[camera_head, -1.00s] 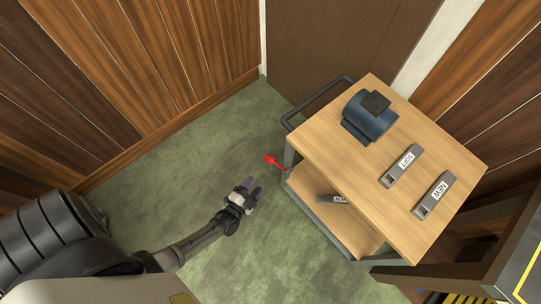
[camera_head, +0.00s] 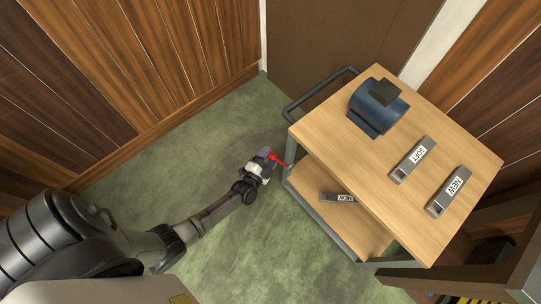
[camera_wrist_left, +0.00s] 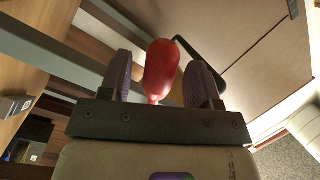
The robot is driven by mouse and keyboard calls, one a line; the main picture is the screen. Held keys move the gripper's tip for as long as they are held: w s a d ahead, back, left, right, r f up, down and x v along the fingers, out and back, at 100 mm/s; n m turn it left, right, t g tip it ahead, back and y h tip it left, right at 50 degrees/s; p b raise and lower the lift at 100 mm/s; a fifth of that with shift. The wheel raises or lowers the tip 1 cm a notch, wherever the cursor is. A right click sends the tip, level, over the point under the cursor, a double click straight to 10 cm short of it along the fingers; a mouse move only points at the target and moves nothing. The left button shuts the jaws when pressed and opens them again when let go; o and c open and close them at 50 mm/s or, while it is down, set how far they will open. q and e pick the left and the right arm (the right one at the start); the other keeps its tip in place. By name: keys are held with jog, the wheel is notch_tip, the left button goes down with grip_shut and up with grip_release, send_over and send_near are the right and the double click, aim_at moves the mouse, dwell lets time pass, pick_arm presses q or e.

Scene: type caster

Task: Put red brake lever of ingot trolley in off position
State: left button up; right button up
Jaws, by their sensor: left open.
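The ingot trolley (camera_head: 318,148) is a two-shelf wooden cart with a grey frame and a dark push handle (camera_head: 318,93). Its red brake lever (camera_head: 278,158) sticks out from the left side at lower-shelf height. My left gripper (camera_head: 266,158) is at the lever, partly overlapping it. In the left wrist view the red lever (camera_wrist_left: 161,68) stands between the two open fingers, with a visible gap on the right side; contact on the left is unclear. The lever's far end is hidden behind its own tip. My right gripper is not in view.
The trolley's top carries a blue cylindrical object (camera_head: 373,108) and two labelled grey ingots (camera_head: 413,159). Another ingot (camera_head: 338,197) lies on the lower shelf. A dark wooden structure stands at lower right. Green floor left of the trolley is free up to the wooden wall (camera_head: 120,80).

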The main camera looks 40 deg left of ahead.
pick_arm(q)
jog(key=shift+w, duration=0.6)
grip_shut()
